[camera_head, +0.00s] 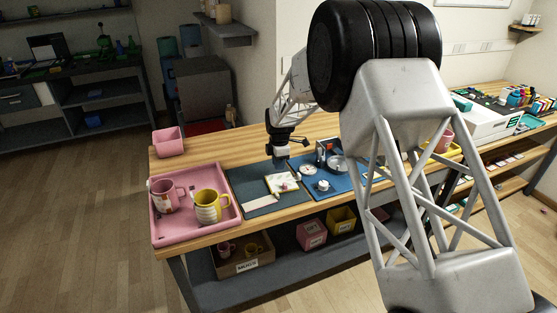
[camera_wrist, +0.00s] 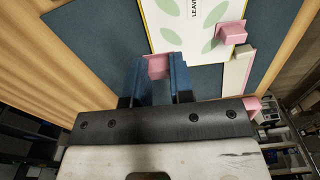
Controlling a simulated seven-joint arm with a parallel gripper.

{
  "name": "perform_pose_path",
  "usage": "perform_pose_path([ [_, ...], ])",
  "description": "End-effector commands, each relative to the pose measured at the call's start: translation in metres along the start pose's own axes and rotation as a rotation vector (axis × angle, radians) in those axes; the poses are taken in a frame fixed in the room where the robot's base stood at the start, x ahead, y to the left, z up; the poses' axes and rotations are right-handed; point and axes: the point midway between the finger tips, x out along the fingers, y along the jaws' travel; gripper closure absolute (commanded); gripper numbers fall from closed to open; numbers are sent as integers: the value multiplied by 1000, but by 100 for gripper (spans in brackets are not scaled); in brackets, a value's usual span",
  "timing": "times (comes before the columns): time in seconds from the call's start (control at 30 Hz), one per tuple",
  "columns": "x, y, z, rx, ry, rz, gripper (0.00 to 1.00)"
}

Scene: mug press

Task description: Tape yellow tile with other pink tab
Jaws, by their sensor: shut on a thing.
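The yellow-edged tile (camera_head: 281,184) lies on the dark blue mat (camera_head: 243,180); in the wrist view the tile (camera_wrist: 183,22) shows green leaf shapes and partly cut-off lettering. My gripper (camera_head: 281,158) is above the tile's far side in the head view. In the wrist view my gripper (camera_wrist: 158,70) is shut on a small pink tab (camera_wrist: 158,66), right at the tile's edge; I cannot tell whether the tab touches the tile. Another pink tab (camera_wrist: 232,33) sits at the tile's right edge. A pale strip (camera_wrist: 236,72) lies beside the tile.
A pink tray (camera_head: 236,228) with a pink mug (camera_head: 167,196) and a yellow mug (camera_head: 211,207) stands left of the mat. A pink box (camera_head: 168,141) is behind it. A blue mat with metal parts (camera_head: 324,187) lies right.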

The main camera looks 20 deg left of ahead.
Motion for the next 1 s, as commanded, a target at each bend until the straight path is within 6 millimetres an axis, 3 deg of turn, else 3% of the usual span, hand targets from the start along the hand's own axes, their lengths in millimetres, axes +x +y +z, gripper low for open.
perform_pose_path([
  [0.43,24,0,1,0,0,0,92],
  [1.0,28,0,1,0,0,1,92],
])
